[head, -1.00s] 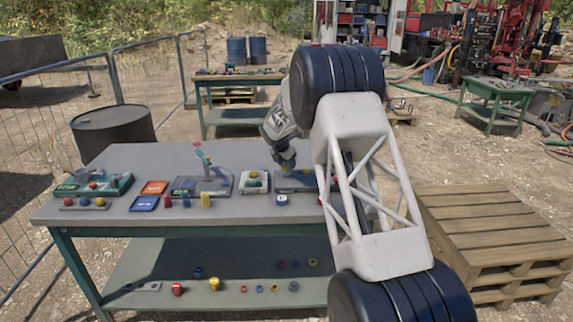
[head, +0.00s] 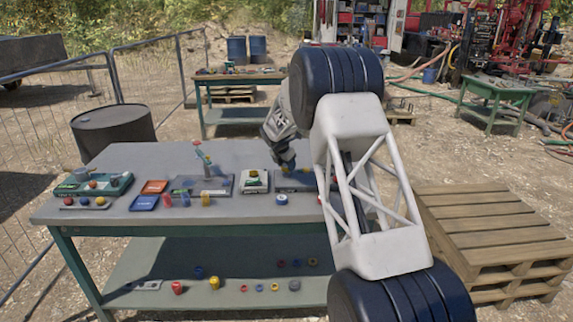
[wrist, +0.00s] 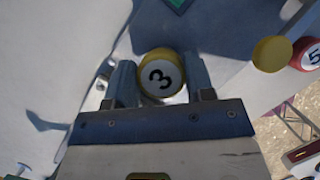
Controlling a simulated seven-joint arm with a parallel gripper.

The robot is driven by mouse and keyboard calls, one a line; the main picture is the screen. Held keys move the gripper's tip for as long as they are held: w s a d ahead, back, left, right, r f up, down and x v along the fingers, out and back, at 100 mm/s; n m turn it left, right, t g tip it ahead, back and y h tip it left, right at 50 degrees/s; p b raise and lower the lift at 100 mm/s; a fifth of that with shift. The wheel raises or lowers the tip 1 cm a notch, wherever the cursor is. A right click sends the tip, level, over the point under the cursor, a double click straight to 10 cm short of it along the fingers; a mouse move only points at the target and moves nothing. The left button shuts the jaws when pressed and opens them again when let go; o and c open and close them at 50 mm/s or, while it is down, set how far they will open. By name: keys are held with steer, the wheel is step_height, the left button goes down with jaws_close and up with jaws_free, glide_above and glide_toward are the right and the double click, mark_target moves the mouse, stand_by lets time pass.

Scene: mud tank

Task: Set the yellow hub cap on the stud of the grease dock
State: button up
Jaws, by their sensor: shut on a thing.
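In the wrist view the yellow hub cap (wrist: 148,62), with a white face marked 3, sits between the two fingers of my gripper (wrist: 158,84), which is shut on it. In the head view my gripper (head: 286,161) is over a grey board (head: 295,182) at the right part of the table; the held cap is hard to make out there. I cannot tell for sure which fixture is the grease dock, and no bare stud shows clearly. Whether the cap touches anything below it is hidden in the wrist view.
A yellow round piece (wrist: 271,53) and a red cap marked 5 (wrist: 308,55) lie right of the gripper in the wrist view. A blue-and-white piece (head: 281,200) stands near the table's front edge. Left are a lever board (head: 190,184) and a teal tray (head: 118,186).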

steer(key=shift+f, duration=0.7)
stand_by(0.3)
steer(key=o, duration=1.4)
steer(key=shift+r, duration=0.15)
steer(key=shift+r, duration=3.6)
